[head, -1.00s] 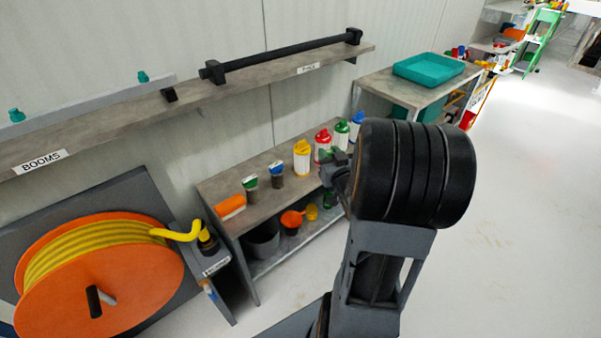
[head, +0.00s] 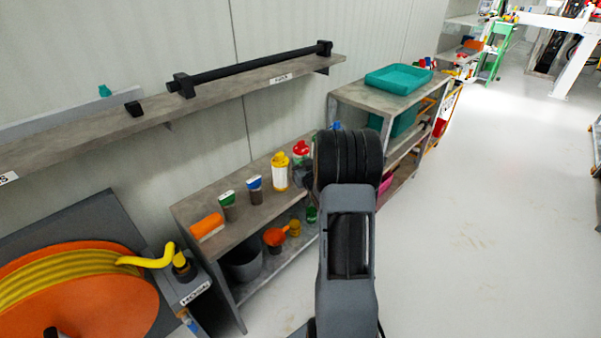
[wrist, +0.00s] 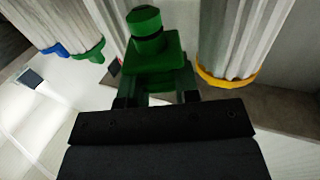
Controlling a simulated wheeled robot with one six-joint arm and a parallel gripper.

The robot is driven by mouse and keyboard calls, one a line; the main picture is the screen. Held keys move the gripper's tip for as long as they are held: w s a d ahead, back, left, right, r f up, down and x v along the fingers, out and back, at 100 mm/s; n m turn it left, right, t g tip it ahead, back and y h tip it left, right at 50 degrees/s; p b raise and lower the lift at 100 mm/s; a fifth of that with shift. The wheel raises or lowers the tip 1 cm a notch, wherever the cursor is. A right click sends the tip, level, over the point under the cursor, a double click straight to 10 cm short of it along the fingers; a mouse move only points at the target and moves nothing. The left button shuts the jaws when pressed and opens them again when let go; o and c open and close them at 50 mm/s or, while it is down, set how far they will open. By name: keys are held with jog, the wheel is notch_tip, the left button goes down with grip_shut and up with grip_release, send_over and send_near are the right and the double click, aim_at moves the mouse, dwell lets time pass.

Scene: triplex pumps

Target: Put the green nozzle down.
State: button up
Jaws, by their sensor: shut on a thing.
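In the wrist view the green nozzle (wrist: 149,58) is held between the fingers of my gripper (wrist: 156,98). Its round end points away from the gripper's black body. In the head view my gripper (head: 306,180) is mostly hidden behind my black wrist, over the right part of the grey bench top (head: 240,188). The nozzle cannot be made out there. I cannot tell whether it touches any surface.
Brushes, a yellow-capped bottle (head: 280,172) and a red-capped bottle (head: 300,152) stand on the bench near my gripper. A teal tray (head: 398,80) lies on the farther table. An orange hose reel (head: 85,305) is at left. The floor at right is clear.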

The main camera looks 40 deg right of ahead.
jog(key=shift+w+d+f, duration=0.15)
jog(key=shift+w+f, duration=0.15)
jog(key=shift+f, duration=0.15)
jog(key=shift+f+b, duration=0.55)
jog(key=shift+f, duration=0.85)
jog(key=shift+f+b, duration=0.25)
jog(key=shift+b, duration=0.05)
jog(key=o, duration=0.7)
jog(key=shift+r, duration=0.1)
jog(key=shift+c, duration=0.2)
